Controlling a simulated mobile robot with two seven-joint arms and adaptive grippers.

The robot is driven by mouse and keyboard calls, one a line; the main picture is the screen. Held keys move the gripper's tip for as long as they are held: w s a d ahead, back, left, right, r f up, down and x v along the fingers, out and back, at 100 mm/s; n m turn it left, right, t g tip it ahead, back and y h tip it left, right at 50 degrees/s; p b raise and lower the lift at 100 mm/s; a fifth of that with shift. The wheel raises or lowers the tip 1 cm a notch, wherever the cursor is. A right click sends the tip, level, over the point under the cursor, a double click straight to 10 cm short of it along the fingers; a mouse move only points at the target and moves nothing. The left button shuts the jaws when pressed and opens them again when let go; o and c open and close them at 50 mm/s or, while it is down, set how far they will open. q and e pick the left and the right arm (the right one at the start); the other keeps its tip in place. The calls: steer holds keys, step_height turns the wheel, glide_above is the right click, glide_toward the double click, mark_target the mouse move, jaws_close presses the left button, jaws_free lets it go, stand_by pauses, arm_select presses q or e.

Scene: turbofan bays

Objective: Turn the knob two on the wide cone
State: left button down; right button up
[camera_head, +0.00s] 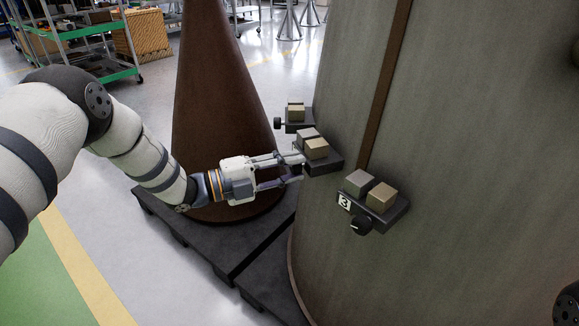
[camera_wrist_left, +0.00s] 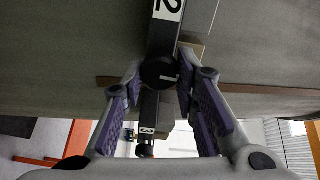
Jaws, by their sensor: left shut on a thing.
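The wide cone (camera_head: 450,150) is the large grey-green body filling the right of the head view. A dark bracket (camera_head: 330,164) with two small blocks sticks out of its left side; in the wrist view its label (camera_wrist_left: 168,8) reads 2. Knob two (camera_wrist_left: 160,72) is round and black with a light mark, and sits between the fingers in the wrist view. In the head view my fingers hide it. My left gripper (camera_head: 294,169) is shut on knob two, reaching in from the left. My right gripper is not in view.
A bracket labelled 3 (camera_head: 345,202) with its black knob (camera_head: 361,226) is nearer on the cone. Another bracket (camera_head: 298,126) with a knob is farther back. A narrow brown cone (camera_head: 215,90) stands behind my left arm on a dark platform (camera_head: 215,240).

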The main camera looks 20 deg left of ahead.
arm_select(q)
steer(key=n, duration=0.6)
steer(key=shift+r+n, duration=0.1)
steer(key=shift+n, duration=0.2)
steer(key=n, duration=1.7)
steer(key=shift+w+a, duration=0.2)
steer(key=shift+w, duration=0.05)
steer(key=shift+n, duration=0.5)
steer(key=c, duration=1.2)
jaws_free()
steer(key=shift+c, duration=0.2)
